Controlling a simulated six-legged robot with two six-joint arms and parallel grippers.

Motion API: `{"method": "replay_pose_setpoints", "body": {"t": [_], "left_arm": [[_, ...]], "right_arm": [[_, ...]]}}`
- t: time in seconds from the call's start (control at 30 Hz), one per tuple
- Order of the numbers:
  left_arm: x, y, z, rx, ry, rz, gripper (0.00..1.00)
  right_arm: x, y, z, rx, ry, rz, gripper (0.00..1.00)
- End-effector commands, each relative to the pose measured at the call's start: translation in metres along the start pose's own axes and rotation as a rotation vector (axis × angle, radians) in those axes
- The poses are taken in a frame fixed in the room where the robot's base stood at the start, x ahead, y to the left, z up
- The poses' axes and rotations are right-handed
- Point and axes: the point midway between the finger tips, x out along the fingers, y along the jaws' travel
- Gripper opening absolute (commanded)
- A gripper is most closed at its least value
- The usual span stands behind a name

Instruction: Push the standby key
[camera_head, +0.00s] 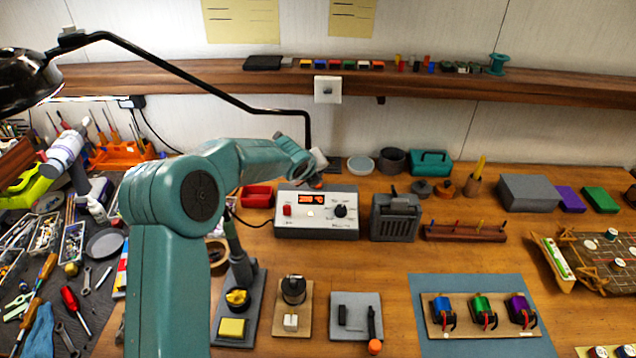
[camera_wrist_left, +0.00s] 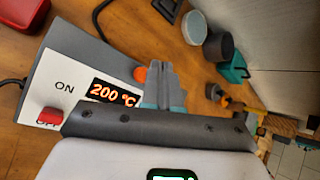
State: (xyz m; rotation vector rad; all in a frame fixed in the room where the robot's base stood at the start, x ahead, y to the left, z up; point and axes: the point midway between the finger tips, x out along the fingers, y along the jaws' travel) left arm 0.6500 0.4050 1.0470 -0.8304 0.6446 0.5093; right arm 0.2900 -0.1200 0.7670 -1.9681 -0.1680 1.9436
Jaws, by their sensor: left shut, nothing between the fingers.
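The soldering station (camera_head: 316,229) stands on the bench in the middle of the head view. Its pale front panel has a red power switch (camera_head: 287,210), a lit orange display (camera_head: 312,198), a small white key (camera_head: 310,213) below the display and a black knob (camera_head: 341,211). I cannot read which control is labelled standby. In the left wrist view the display (camera_wrist_left: 114,93) reads 200 °C and the red switch (camera_wrist_left: 50,117) shows; the white key is hidden. My left gripper (camera_wrist_left: 163,75) is shut and empty, above the station's upper part. My right gripper is not in view.
A small orange thing (camera_wrist_left: 139,74) shows beside the fingers. A grey slotted box (camera_head: 396,218) stands right of the station, and a red tray (camera_head: 257,196) stands to its left. Several small fixtures stand in front. A black lamp arm (camera_head: 200,80) spans the upper left.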

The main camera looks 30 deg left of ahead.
Motion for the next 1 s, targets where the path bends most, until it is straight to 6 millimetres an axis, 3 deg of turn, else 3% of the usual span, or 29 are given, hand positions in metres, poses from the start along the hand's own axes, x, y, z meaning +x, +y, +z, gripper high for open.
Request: {"method": "replay_pose_setpoints", "body": {"t": [1.0], "left_arm": [[0.011,0.007,-0.007,0.000,0.000,0.000,0.00]], "right_arm": [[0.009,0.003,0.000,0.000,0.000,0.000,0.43]]}}
